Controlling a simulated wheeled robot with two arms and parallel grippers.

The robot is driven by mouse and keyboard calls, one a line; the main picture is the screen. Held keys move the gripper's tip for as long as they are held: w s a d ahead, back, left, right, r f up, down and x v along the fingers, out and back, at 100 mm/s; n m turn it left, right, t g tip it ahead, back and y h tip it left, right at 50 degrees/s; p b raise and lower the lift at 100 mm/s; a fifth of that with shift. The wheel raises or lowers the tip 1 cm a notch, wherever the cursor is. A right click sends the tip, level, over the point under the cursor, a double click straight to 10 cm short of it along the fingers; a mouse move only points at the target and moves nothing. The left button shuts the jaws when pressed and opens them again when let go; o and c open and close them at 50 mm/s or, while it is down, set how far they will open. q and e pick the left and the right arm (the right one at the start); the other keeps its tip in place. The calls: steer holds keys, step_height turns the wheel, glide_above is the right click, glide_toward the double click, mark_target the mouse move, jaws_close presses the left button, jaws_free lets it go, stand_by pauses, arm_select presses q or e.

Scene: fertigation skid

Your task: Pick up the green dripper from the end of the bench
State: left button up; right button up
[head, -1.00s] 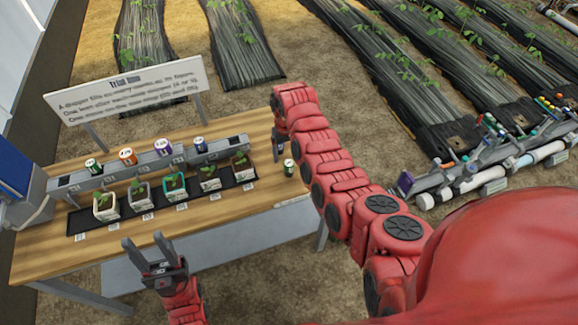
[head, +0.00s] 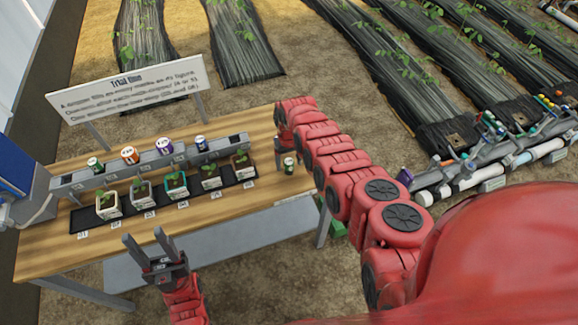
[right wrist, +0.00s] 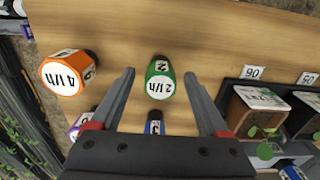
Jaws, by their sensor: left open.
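The green dripper (head: 289,165), marked 2 l/h, stands at the right end of the wooden bench. In the right wrist view the green dripper (right wrist: 159,80) shows between the two fingers of my right gripper (right wrist: 159,74), which is open with space on both sides. In the head view my right arm hides most of that gripper. My left gripper (head: 143,235) is open and empty in front of the bench's front edge.
In the right wrist view an orange dripper (right wrist: 66,75), a purple one (right wrist: 80,126) and a blue one (right wrist: 153,124) are near the green one. A black tray (head: 84,221) of potted seedlings and a grey rail (head: 70,184) bearing drippers occupy the bench (head: 50,243).

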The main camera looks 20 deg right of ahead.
jaws_close()
stand_by(0.4)
